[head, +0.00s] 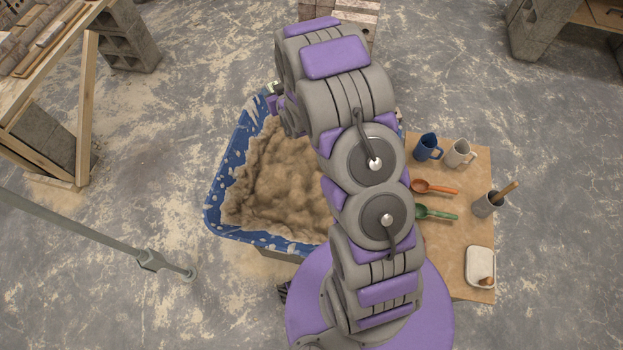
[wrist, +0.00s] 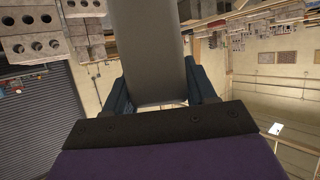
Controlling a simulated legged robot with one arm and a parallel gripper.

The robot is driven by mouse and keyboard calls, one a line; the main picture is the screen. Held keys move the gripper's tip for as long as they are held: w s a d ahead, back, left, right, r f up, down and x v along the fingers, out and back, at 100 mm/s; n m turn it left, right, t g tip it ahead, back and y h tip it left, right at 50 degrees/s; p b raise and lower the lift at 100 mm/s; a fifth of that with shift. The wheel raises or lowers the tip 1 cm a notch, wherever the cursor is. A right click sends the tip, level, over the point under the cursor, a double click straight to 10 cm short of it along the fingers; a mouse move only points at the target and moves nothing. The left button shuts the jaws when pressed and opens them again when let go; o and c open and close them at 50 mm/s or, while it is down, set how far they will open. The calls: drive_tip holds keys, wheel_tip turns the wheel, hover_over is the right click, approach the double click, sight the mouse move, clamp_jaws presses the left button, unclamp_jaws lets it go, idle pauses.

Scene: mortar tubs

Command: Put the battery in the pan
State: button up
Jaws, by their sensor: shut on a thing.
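My gripper (wrist: 156,88) is shut on a smooth grey cylinder (wrist: 148,45) in the wrist view. The cylinder runs from between the dark blue fingers up past the top edge. I cannot tell for sure whether it is the battery. In the head view my gripper (head: 273,98) shows only in part at the far left rim of the blue tub (head: 213,195), mostly hidden behind my arm. The tub holds lumpy sand-coloured mortar (head: 275,190). No other pan is clear; a shallow white dish (head: 480,255) with a small brown thing (head: 487,281) lies at the right.
On a tan board (head: 460,285) right of my arm are a blue mug (head: 427,148), a white mug (head: 458,154), an orange scoop (head: 435,188), a green scoop (head: 437,213) and a grey pot (head: 488,205) with a wooden stick. A metal pole (head: 90,232) crosses the left floor.

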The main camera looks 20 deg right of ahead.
drive_tip(key=d+f+y+b, duration=0.1)
drive_tip(key=d+f, duration=0.3)
drive_tip(key=f, duration=0.7)
drive_tip(key=d+f+b, duration=0.1)
drive_tip(key=d+f, duration=0.4)
drive_tip(key=f, duration=0.6)
drive_tip(key=s+d+f+n+b, duration=0.1)
drive_tip(key=s+f, duration=0.3)
drive_tip(key=f, duration=0.3)
drive_tip(key=s+d+f, duration=0.1)
drive_tip(key=s+f, duration=0.2)
drive_tip(key=f, duration=0.5)
drive_tip(key=a+f+b, duration=0.2)
drive_tip(key=a, duration=0.6)
drive_tip(key=a+f+b, duration=0.1)
drive_tip(key=a+f, duration=0.2)
drive_tip(key=a, duration=0.5)
drive_tip(key=shift+s+y+b, duration=0.2)
drive_tip(key=shift+y+b, duration=0.2)
drive_tip(key=shift+f+b, duration=0.4)
drive_tip(key=shift+f, duration=0.05)
